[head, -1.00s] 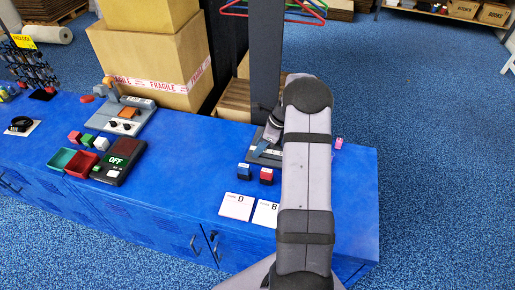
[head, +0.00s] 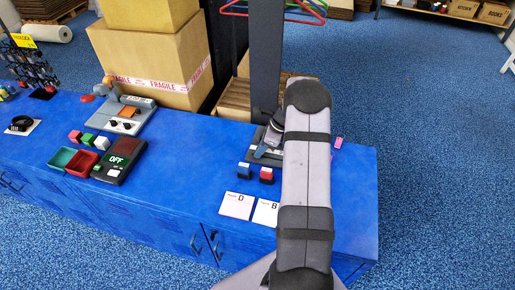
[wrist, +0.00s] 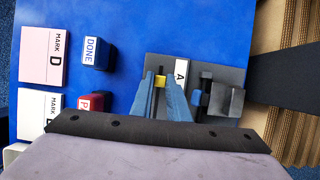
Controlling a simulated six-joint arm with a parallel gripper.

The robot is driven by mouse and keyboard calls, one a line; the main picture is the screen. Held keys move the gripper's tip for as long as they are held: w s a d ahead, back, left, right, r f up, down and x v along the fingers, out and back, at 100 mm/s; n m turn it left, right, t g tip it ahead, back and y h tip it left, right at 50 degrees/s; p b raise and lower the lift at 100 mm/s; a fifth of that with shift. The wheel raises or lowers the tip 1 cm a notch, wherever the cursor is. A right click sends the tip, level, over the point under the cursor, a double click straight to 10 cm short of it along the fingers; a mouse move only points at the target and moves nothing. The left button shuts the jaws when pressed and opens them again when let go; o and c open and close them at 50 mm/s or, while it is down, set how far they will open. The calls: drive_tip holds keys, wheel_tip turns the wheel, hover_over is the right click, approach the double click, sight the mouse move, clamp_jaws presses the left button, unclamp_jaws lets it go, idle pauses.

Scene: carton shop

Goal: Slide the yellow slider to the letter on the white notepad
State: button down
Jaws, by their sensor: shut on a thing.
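The yellow slider (wrist: 160,81) sits between the blue fingertips of my gripper (wrist: 160,86), which is shut on it. It rides in a dark slot on a grey panel (wrist: 208,73). A white label strip (wrist: 181,76) beside the slot shows the letter A near the slider; the rest of the strip is hidden by my finger. The white notepad (wrist: 40,101) reads MARK B. A pinkish notepad (wrist: 42,72) reads MARK D. In the head view the panel (head: 254,155) is partly behind my arm, and the slider cannot be made out.
A blue DONE stamp (wrist: 95,50) and a red stamp (wrist: 94,101) stand between notepads and panel. A dark post (head: 266,60) rises behind the bench.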

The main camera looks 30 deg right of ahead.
drive_tip(key=shift+s+d, duration=0.7)
drive_tip(key=shift+s, duration=0.05)
drive_tip(key=c, duration=1.7)
unclamp_jaws()
drive_tip(key=shift+w, duration=0.1)
drive_tip(key=shift+b+v, duration=0.55)
drive_tip(key=shift+v, duration=3.15)
